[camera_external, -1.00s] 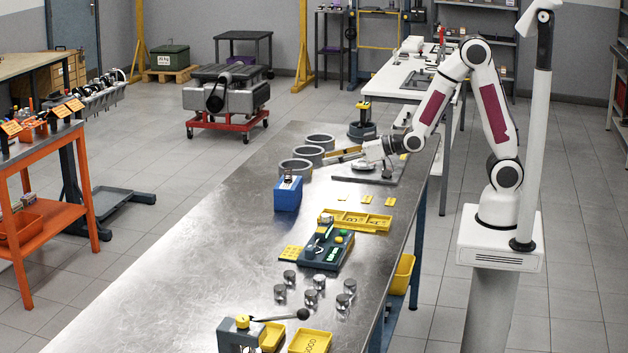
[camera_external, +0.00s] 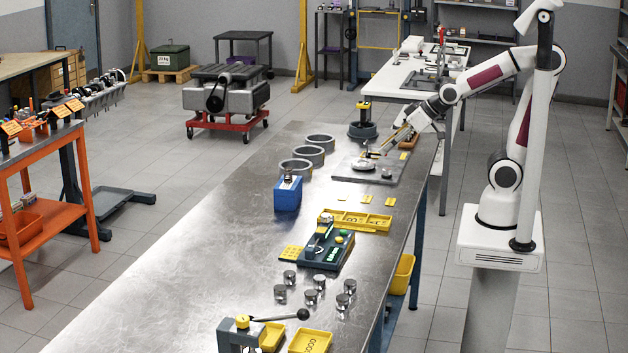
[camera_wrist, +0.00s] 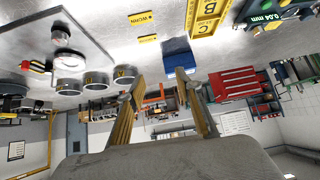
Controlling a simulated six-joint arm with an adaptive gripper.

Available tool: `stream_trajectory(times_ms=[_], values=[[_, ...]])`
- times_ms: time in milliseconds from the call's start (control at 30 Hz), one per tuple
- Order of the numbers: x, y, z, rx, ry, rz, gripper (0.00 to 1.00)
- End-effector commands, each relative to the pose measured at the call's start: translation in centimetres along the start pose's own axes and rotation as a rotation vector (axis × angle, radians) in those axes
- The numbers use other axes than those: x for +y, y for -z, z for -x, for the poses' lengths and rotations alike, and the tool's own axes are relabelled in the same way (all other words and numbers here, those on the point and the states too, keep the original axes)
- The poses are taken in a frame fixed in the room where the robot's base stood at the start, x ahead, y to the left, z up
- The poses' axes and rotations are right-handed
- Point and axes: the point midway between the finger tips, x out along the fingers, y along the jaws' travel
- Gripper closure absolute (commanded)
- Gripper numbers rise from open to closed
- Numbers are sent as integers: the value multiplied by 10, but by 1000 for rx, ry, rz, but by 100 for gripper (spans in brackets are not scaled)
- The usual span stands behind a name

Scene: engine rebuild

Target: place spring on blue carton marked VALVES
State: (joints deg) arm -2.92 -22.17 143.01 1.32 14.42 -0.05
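The blue carton (camera_external: 287,196) stands upright on the steel table, left of the yellow tray; it also shows in the wrist view (camera_wrist: 177,52). A small upright metallic item (camera_external: 288,179) is on its top, too small for me to be sure it is the spring. No marking on the carton is readable. My gripper (camera_external: 376,151) is over the grey plate at the table's far right part, apart from the carton. In the wrist view its two fingers (camera_wrist: 160,82) are spread, with nothing visible between them.
Three grey rings (camera_external: 308,153) stand behind the carton. A grey plate (camera_external: 348,176) carries a round metal part (camera_external: 363,166). A yellow tray (camera_external: 354,221), a dark fixture (camera_external: 325,250) and several metal cylinders (camera_external: 312,297) lie nearer. The table's left side is bare.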

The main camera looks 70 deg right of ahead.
Motion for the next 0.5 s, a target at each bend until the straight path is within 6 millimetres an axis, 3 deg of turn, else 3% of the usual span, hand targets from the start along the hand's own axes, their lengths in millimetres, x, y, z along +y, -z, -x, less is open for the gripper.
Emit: stream_trajectory(times_ms=[500], values=[[13,-86,98,-233,-33,-16,65]])
